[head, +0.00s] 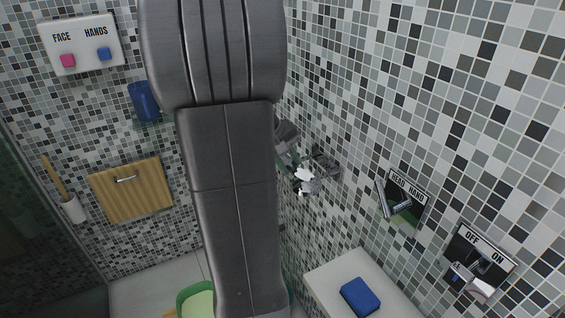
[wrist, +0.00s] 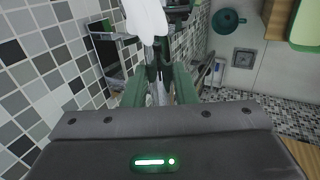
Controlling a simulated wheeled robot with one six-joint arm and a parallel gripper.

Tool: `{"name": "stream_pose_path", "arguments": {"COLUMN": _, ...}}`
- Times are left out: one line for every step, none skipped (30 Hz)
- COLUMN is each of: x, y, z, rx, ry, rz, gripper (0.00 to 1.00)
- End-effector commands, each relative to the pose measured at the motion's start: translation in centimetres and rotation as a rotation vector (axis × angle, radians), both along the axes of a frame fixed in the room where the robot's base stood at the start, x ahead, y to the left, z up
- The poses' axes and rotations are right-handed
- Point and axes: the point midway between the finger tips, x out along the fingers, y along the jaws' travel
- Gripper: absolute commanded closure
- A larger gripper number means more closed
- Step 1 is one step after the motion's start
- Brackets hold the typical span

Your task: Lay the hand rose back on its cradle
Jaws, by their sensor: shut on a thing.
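My gripper (head: 293,163) shows beside my arm in the head view, close to the right-hand tiled wall. Its green fingers (wrist: 160,78) are shut on the hand rose, whose white part (head: 306,181) sticks out past them. In the wrist view the white part (wrist: 145,16) is at the top, beyond the fingertips. A grey wall fitting (head: 326,165), which looks like the cradle, is just right of the rose. The rose appears close to it; I cannot tell whether they touch. My arm hides part of the gripper.
On the right wall are a HEAD/HAND lever (head: 397,203) and an OFF/ON lever (head: 470,272). A white ledge (head: 325,278) with a blue block (head: 360,297) stands below. A wooden panel (head: 131,189) and a FACE/HANDS dispenser (head: 82,45) are on the left wall.

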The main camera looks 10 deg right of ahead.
Motion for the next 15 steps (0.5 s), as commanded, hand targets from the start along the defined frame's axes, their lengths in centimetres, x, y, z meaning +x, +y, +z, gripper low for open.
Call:
{"name": "stream_pose_path", "arguments": {"x": 0.2, "y": -0.4, "z": 0.1, "rx": -0.001, "ry": -0.001, "rz": -0.002, "gripper": 1.00}}
{"name": "stream_pose_path", "arguments": {"x": 0.2, "y": -0.7, "z": 0.1, "rx": -0.001, "ry": -0.001, "rz": -0.002, "gripper": 1.00}}
{"name": "stream_pose_path", "arguments": {"x": 0.3, "y": -1.0, "z": 0.1, "rx": 0.000, "ry": -0.002, "rz": -0.003, "gripper": 1.00}}
{"name": "stream_pose_path", "arguments": {"x": 0.4, "y": -1.2, "z": 0.1, "rx": 0.000, "ry": -0.002, "rz": -0.003, "gripper": 1.00}}
{"name": "stream_pose_path", "arguments": {"x": 0.5, "y": -1.4, "z": 0.1, "rx": -0.001, "ry": 0.000, "rz": -0.002, "gripper": 1.00}}
{"name": "stream_pose_path", "arguments": {"x": 0.6, "y": -1.7, "z": 0.1, "rx": 0.000, "ry": 0.000, "rz": -0.002, "gripper": 1.00}}
{"name": "stream_pose_path", "arguments": {"x": 0.7, "y": -1.9, "z": 0.1, "rx": 0.000, "ry": 0.000, "rz": -0.002, "gripper": 1.00}}
{"name": "stream_pose_path", "arguments": {"x": 0.8, "y": -2.2, "z": 0.1, "rx": 0.000, "ry": 0.000, "rz": -0.002, "gripper": 1.00}}
{"name": "stream_pose_path", "arguments": {"x": 0.9, "y": -2.5, "z": 0.1, "rx": 0.000, "ry": -0.002, "rz": -0.003, "gripper": 1.00}}
{"name": "stream_pose_path", "arguments": {"x": 1.0, "y": -2.7, "z": 0.1, "rx": 0.000, "ry": -0.002, "rz": -0.003, "gripper": 1.00}}
{"name": "stream_pose_path", "arguments": {"x": 1.1, "y": -2.9, "z": 0.1, "rx": 0.000, "ry": -0.002, "rz": -0.001, "gripper": 1.00}}
{"name": "stream_pose_path", "arguments": {"x": 1.2, "y": -3.2, "z": 0.1, "rx": 0.000, "ry": -0.002, "rz": -0.001, "gripper": 1.00}}
{"name": "stream_pose_path", "arguments": {"x": 1.2, "y": -3.5, "z": 0.1, "rx": -0.001, "ry": -0.001, "rz": -0.002, "gripper": 1.00}}
{"name": "stream_pose_path", "arguments": {"x": 1.3, "y": -3.7, "z": 0.1, "rx": 0.000, "ry": -0.002, "rz": -0.003, "gripper": 1.00}}
{"name": "stream_pose_path", "arguments": {"x": 1.3, "y": -3.6, "z": -0.6, "rx": -0.001, "ry": -0.001, "rz": -0.001, "gripper": 1.00}}
